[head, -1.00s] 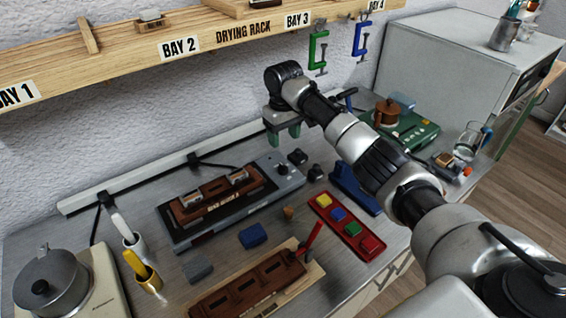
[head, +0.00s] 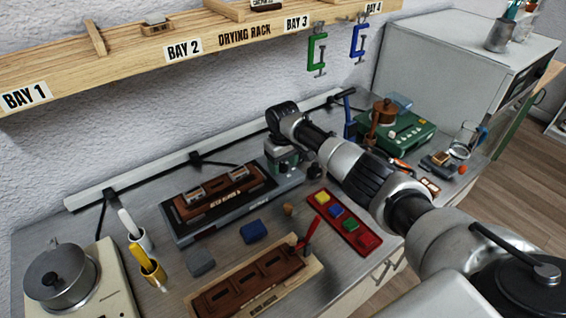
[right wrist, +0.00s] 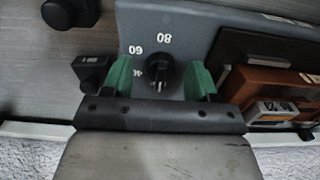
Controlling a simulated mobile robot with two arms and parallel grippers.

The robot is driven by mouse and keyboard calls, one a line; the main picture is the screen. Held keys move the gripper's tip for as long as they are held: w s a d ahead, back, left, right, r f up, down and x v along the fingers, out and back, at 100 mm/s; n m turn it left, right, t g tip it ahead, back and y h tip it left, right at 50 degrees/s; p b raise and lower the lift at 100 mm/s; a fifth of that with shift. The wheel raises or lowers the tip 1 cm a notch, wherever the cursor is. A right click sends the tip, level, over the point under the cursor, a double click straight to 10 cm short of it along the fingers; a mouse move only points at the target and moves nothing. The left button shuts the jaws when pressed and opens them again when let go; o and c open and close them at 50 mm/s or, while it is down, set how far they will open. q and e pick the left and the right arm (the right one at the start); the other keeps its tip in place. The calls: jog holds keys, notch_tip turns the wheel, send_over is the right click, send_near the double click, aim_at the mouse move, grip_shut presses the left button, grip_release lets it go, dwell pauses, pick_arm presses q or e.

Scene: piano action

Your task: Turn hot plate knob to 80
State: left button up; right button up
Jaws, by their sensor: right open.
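The grey hot plate (head: 178,238) stands mid-bench in the head view, with a brown mold (head: 222,194) on top. In the right wrist view its black knob (right wrist: 166,74) sits beside the printed 40, 60 and 80. A pale mark shows on the knob's lower side, away from the 80. My right gripper (head: 284,164) is over the hot plate's right end. In the right wrist view its green fingers (right wrist: 160,80) are open, one on each side of the knob, with gaps visible. In the head view my gripper hides the knob. My left gripper is not in view.
A black block marked 100 (right wrist: 92,72) lies close beside one finger. A red tray (head: 368,242) of coloured blocks, a blue block (head: 253,232) and a second brown mold (head: 240,290) lie nearer. A green device (head: 408,132) stands to the right.

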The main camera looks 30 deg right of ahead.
jog(key=c, duration=0.9)
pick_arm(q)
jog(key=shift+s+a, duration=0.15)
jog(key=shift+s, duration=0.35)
pick_arm(e)
jog(key=shift+c, duration=0.2)
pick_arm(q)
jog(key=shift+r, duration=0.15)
pick_arm(e)
jog(key=shift+r, duration=0.1)
